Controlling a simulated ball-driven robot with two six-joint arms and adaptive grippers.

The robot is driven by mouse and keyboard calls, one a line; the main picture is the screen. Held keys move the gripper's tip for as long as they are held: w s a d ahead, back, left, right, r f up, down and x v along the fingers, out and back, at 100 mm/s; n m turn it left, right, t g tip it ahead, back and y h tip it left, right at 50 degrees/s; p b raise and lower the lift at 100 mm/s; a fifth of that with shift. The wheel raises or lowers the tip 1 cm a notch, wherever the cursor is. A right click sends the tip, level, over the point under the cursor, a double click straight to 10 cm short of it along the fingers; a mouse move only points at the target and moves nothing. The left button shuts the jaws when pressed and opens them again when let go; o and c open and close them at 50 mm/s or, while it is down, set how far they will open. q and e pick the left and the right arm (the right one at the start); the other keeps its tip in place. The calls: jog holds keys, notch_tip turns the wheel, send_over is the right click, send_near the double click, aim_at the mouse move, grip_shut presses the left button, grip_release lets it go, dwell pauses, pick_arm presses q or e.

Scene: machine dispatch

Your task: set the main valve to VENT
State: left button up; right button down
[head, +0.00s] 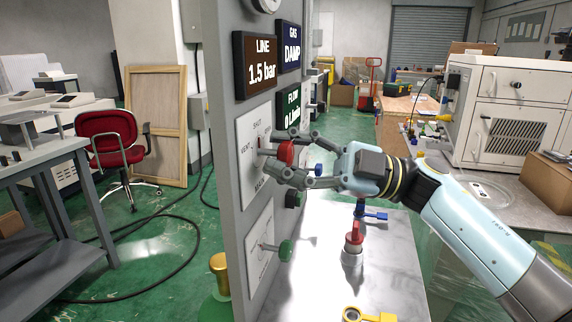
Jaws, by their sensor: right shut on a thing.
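The main valve's red handle (286,152) sticks out from a white plate (249,150) on the grey panel. The plate carries the words VENT on its left, SHUT at the top, a partly hidden word on the right and MAIN below. My right gripper (284,156) reaches in from the right and is shut on the red handle, one finger above and one below. The fingers hide part of the handle, and I cannot tell exactly which mark it points to. My left gripper is not in view.
A green knob (285,250) sits on a lower plate. Displays above read LINE 1.5 bar (262,61), GAS DAMP (289,46) and FLOW (289,108). A metal bench (382,255) below my right arm bears a red-topped fitting (353,238) and blue and yellow parts.

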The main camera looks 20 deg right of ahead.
jog(key=n+g+b, duration=0.1)
jog(key=n, duration=0.2)
jog(key=n+h+b, duration=0.1)
jog(key=n+b, duration=0.1)
jog(key=n, duration=0.1)
jog(key=shift+f+g+h, duration=0.15)
jog(key=shift+g+h, duration=0.15)
jog(key=shift+g, duration=0.1)
jog(key=n+h+b, duration=0.1)
jog(key=n, duration=0.1)
jog(key=n+h+b, duration=0.1)
jog(key=n+b, duration=0.1)
jog(key=n, duration=0.1)
jog(key=shift+g, duration=0.3)
jog(key=c, duration=0.9)
grip_release()
jog(key=shift+c, duration=0.2)
jog(key=shift+d, duration=0.1)
jog(key=v, duration=1.2)
jog(key=shift+s, duration=0.1)
